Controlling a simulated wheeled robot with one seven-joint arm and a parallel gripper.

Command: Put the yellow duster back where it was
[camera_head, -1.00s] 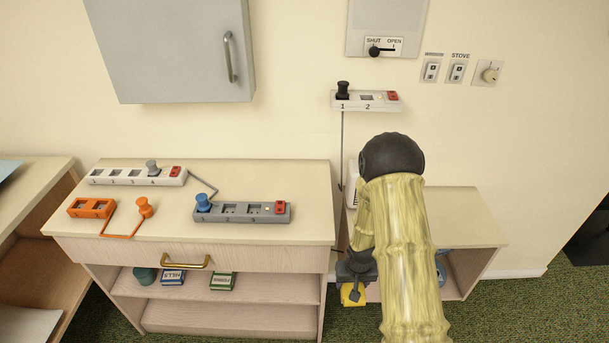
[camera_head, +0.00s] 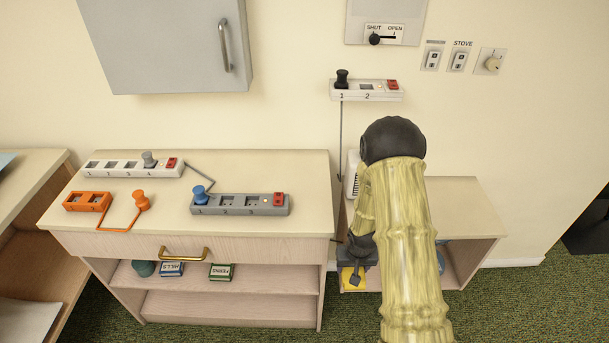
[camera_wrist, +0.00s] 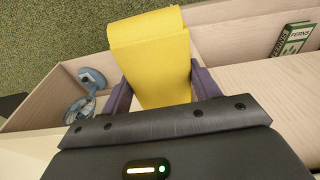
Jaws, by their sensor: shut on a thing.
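The yellow duster (camera_head: 352,279) hangs from my gripper (camera_head: 357,262), in front of the low shelf unit right of the drawer cabinet in the head view. In the wrist view the duster (camera_wrist: 150,58) is a folded yellow cloth-like piece between the two dark fingers of my gripper (camera_wrist: 163,92), which are shut on it. My arm hides part of the low shelf unit in the head view. Whether the duster touches the shelf unit, I cannot tell.
The low shelf unit (camera_head: 470,205) holds a blue fan (camera_wrist: 88,88). The drawer cabinet (camera_head: 270,170) carries power strips, with books (camera_head: 221,272) on its shelf. A wall strip (camera_head: 367,91) hangs above, its cord running down. Green carpet (camera_head: 530,310) is open at right.

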